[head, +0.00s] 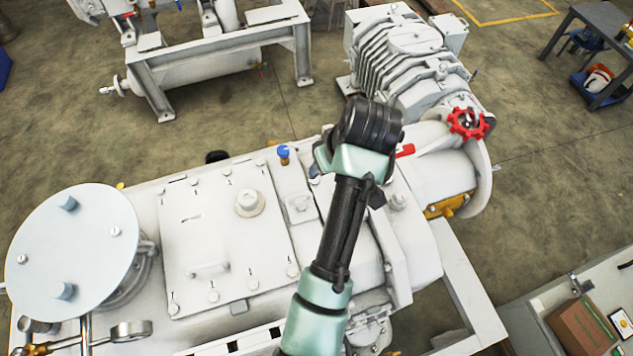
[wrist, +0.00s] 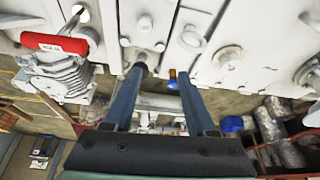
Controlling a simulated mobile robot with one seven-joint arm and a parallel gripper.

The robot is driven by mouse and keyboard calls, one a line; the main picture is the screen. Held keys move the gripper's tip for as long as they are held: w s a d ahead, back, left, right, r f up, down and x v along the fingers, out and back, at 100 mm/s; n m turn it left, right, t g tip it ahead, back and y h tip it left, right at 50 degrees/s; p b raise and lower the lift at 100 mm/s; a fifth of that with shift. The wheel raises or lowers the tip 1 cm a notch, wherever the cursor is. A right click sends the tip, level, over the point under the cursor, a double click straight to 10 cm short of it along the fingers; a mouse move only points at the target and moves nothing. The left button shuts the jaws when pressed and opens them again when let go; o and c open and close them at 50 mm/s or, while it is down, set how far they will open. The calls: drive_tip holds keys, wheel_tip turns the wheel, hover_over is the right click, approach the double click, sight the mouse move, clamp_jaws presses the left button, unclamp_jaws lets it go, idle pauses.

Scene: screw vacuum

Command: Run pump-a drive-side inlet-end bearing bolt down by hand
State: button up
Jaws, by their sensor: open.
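The white pump (head: 225,235) lies across the lower part of the head view, with several bolt heads on its top. My gripper is hidden behind my dark wrist joint in the head view. In the wrist view my gripper (wrist: 159,73) is open, with two blue fingers apart. The left fingertip is close to a bolt head (wrist: 141,62) at the edge of the white casing; I cannot tell whether they touch. Other bolt heads (wrist: 145,23) sit on the casing just above. I cannot tell which bolt is the drive-side inlet-end bearing bolt. Nothing shows held between the fingers.
A red-sleeved handle (wrist: 54,43) stands left of the fingers. A blue-capped fitting (head: 283,153) rises beside my wrist. A red handwheel (head: 467,123) and ribbed grey motor (head: 410,58) stand at the upper right. A large round flange (head: 75,250) is at left.

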sight(315, 180)
drive_tip(key=x, duration=1.3)
drive_tip(key=shift+c, duration=0.2)
clamp_jaws()
